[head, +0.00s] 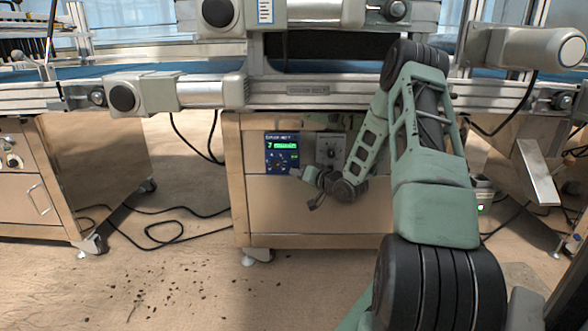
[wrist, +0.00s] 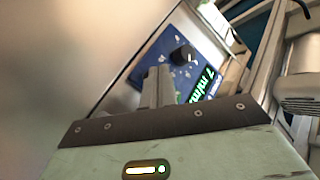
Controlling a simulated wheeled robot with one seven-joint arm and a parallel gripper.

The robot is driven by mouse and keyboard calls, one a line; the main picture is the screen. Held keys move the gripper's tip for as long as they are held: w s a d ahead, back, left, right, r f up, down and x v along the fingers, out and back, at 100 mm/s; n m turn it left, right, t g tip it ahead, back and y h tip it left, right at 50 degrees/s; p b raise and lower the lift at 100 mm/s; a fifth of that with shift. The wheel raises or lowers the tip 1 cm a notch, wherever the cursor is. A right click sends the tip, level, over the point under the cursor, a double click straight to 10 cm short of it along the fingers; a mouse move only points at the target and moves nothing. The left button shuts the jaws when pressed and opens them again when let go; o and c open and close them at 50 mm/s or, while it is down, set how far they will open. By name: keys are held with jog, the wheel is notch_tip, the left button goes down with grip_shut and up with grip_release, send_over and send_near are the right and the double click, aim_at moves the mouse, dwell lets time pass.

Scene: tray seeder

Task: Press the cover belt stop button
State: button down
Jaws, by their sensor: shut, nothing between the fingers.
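The blue control panel (head: 271,164) is on the front of the wooden cabinet below the belt. It has a lit green display (head: 285,146) and a dark knob (head: 281,160). In the wrist view, the blue panel (wrist: 176,40) appears tilted, with its black knob (wrist: 183,55) and green display (wrist: 203,84). My gripper (wrist: 158,84) is shut and empty, its grey fingers pointing toward the panel and covering part of it. In the head view, my gripper (head: 306,173) is just right of and below the panel. I cannot make out the stop button or tell whether the fingertips touch anything.
A grey panel with a knob (head: 331,151) sits right of the blue one, close to my forearm. The conveyor's metal rail (head: 310,93) and a motor (head: 124,97) overhang the cabinet (head: 300,215). Black cables (head: 165,232) lie on the floor at left.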

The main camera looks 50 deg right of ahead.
jog(key=s+a, duration=0.4)
jog(key=shift+a+p, duration=0.3)
jog(key=shift+p, duration=0.15)
dwell(0.3)
dwell(0.7)
